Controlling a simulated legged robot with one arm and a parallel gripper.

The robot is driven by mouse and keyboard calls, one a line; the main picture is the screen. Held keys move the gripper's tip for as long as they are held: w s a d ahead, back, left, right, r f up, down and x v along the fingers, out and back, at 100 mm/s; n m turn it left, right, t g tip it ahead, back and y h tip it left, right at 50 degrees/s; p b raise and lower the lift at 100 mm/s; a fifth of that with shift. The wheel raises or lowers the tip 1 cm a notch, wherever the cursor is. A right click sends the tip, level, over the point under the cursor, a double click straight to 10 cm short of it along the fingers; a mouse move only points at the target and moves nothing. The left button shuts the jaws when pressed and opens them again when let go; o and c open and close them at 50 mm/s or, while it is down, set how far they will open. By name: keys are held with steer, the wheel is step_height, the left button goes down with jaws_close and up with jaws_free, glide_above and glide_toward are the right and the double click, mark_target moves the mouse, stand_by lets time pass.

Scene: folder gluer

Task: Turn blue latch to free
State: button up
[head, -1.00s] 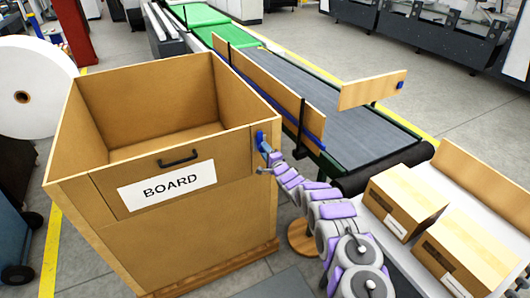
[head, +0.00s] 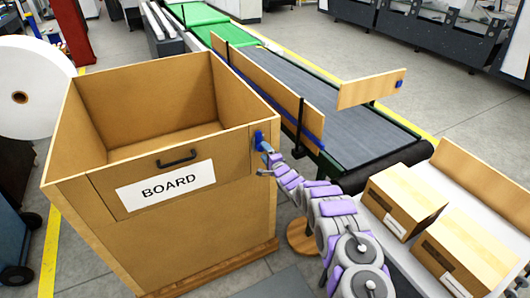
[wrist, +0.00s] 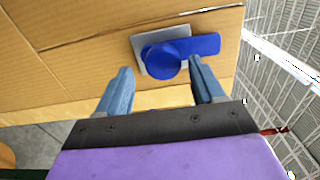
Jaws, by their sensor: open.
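The blue latch (wrist: 163,61) sits on a grey plate (wrist: 144,40) on the face of the brown bin. Its round knob faces the wrist camera and its flat bar points right in that view. In the head view the latch (head: 260,139) is at the bin's front right corner, beside the front panel. My gripper (wrist: 160,78) is open. Its two blue-grey fingers stand either side of the knob in the wrist view, the right one close to the bar. I cannot tell whether they touch it. In the head view my gripper (head: 268,158) is just below the latch.
The bin (head: 215,225) has a front panel with a black handle (head: 178,158) and a BOARD label (head: 166,187). A conveyor (head: 350,115) runs behind my arm. Cartons (head: 405,200) lie on a white surface at right.

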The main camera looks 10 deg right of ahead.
steer(key=v, duration=1.6)
steer(key=shift+s+d, duration=0.2)
steer(key=shift+d, duration=0.05)
steer(key=shift+r, duration=0.1)
